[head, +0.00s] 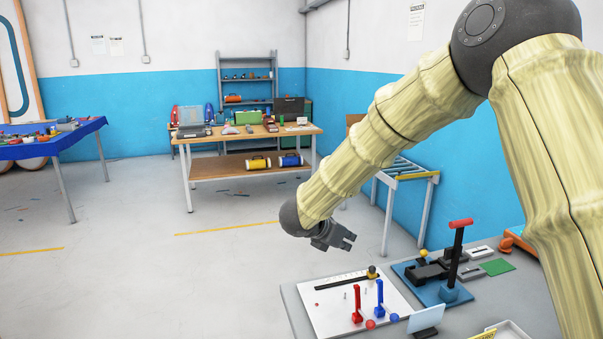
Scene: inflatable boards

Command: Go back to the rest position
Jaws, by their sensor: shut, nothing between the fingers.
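My gripper (346,241) is at the end of my arm, in the middle of the head view. It is small and dark grey, and it hangs in the air above the back left part of the near table. It points down and to the right. Its fingers are shut with nothing between them, and it touches nothing that I can see. My arm comes in from the upper right, in a pale yellow ribbed cover with dark grey joints.
Below the gripper, a white board (335,309) carries a red clamp (357,305) and a blue clamp (379,298). A blue-based press (455,265) with an upright red-topped handle stands right of them. A wooden workbench (205,175) stands farther back. Open floor lies to the left.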

